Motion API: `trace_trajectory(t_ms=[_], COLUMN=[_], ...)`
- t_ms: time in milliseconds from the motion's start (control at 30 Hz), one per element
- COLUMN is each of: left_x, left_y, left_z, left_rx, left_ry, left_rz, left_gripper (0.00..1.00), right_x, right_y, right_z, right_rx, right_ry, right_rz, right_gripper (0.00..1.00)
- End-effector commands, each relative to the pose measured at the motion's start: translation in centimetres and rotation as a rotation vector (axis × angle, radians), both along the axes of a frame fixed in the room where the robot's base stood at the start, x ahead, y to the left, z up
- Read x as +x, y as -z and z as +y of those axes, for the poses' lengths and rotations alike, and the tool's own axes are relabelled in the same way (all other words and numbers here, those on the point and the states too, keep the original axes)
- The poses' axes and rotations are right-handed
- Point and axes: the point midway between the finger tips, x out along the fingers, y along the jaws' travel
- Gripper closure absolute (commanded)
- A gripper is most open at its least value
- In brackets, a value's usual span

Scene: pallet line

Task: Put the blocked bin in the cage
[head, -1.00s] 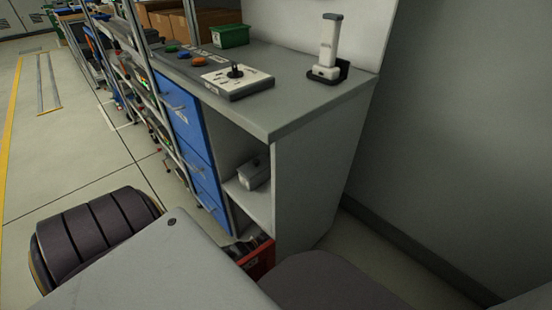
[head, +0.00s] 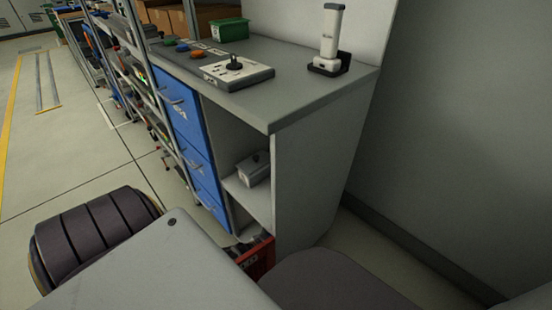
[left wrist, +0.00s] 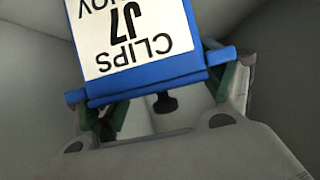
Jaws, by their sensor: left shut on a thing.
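In the left wrist view, a blue bin (left wrist: 150,80) fills the top middle. Its white label (left wrist: 125,35) reads upside down, with "CLIPS" and "J7" and a partly cut-off third line. My left gripper (left wrist: 166,101) is shut on the bin, with green-padded fingers at its lower edge, one on each side. The rest of the bin is out of frame. Neither gripper shows in the head view. I cannot make out a cage in either view.
A grey cabinet (head: 318,185) with blue drawers (head: 181,113) stands ahead. On top are a control box (head: 235,75), a green bin (head: 229,30) and a white handheld device (head: 331,38). A grey box (head: 254,169) sits on its shelf, a red crate (head: 258,261) below. Open floor (head: 75,140) lies left.

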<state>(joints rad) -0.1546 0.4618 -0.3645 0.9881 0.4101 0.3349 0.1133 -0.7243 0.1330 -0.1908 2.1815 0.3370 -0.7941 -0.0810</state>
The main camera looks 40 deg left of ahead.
Motion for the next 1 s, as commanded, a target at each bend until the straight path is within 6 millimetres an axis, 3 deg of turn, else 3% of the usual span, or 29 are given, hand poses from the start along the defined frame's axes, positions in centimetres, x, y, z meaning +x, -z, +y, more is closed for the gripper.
trace_trajectory(t_ms=[200, 667, 700, 833, 1000], left_x=[0.16, 0.14, 0.0, -0.01, -0.01], left_y=[0.73, 0.95, 1.07, 1.04, 1.05], left_z=[0.04, 0.05, 0.05, 0.05, 0.05], left_rx=[0.0, 0.0, 0.0, 0.0, 0.0], left_ry=[-0.001, -0.001, -0.001, -0.001, -0.001], left_rz=[-0.004, -0.003, 0.0, 0.0, 0.0], left_gripper=[0.67, 0.67, 0.16, 0.0, 0.0], right_x=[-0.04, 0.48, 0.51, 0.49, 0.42], right_y=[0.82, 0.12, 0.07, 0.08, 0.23], right_z=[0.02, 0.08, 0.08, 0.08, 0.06], right_rx=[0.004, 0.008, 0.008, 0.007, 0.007], right_ry=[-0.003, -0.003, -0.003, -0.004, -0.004], right_rz=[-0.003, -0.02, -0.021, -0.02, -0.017], right_gripper=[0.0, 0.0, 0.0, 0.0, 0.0])
